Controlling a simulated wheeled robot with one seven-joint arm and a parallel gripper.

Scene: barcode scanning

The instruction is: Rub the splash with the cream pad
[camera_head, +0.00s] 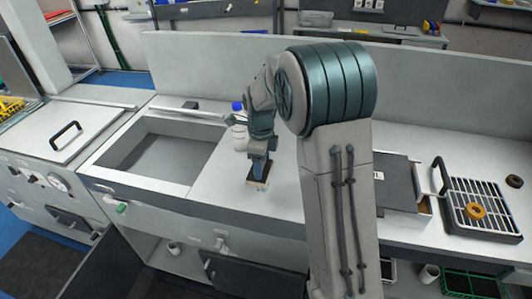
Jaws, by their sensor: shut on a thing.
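My gripper (260,168) points down over the white counter, right of the sink. It is shut on the cream pad (258,183), a small pale block just below the fingers. The pad is at or just above the counter surface; I cannot tell if it touches. A small bluish mark, likely the splash (262,189), shows at the pad's lower edge. The rest of it is hidden by the pad or too small to make out.
A bottle with a blue cap (239,130) stands close behind and left of my gripper. The open sink basin (160,155) lies to the left.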

